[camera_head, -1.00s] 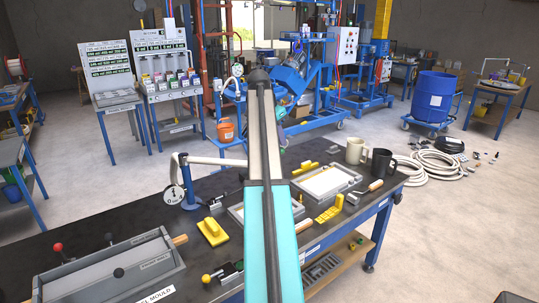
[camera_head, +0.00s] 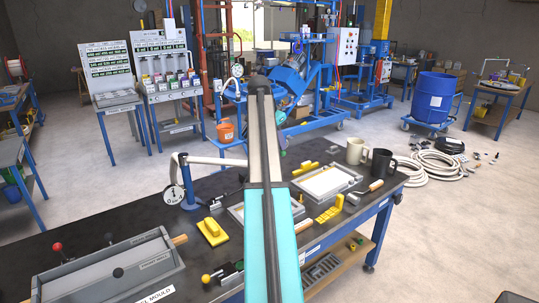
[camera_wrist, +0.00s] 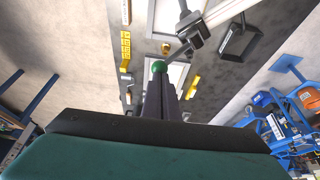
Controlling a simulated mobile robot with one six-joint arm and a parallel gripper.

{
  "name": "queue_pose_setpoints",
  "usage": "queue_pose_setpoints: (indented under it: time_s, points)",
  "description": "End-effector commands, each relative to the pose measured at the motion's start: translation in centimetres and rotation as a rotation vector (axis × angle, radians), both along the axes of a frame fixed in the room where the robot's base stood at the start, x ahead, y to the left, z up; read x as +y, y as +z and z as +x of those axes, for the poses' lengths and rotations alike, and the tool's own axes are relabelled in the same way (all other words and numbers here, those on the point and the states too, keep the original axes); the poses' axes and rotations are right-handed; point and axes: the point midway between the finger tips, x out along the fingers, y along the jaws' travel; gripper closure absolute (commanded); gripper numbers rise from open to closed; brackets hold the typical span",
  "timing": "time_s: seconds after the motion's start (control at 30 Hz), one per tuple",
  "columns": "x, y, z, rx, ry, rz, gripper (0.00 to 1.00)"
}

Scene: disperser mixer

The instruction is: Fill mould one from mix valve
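In the wrist view, two dark finger-like parts of my gripper (camera_wrist: 161,88) point up the picture, close together. A green ball knob (camera_wrist: 158,67) shows at their tips; I cannot tell whether they touch it or what it belongs to. In the head view, my arm hides the gripper. A grey mould (camera_head: 115,272) lies at the front left of the bench. Two light-filled frames lie farther right, one at the right (camera_head: 326,182) and one partly behind my arm (camera_head: 236,211). I cannot tell which is mould one. No mix valve is clearly identifiable.
Hose coils (camera_head: 428,165) and a blue drum (camera_head: 433,97) stand right.

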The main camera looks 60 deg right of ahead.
Motion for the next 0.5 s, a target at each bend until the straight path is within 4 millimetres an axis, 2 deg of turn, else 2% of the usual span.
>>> queue_pose_setpoints:
  time_s: [0.5]
  points:
    - [0.03, -1.11, 0.06, -0.001, 0.001, 0.001, 1.00]
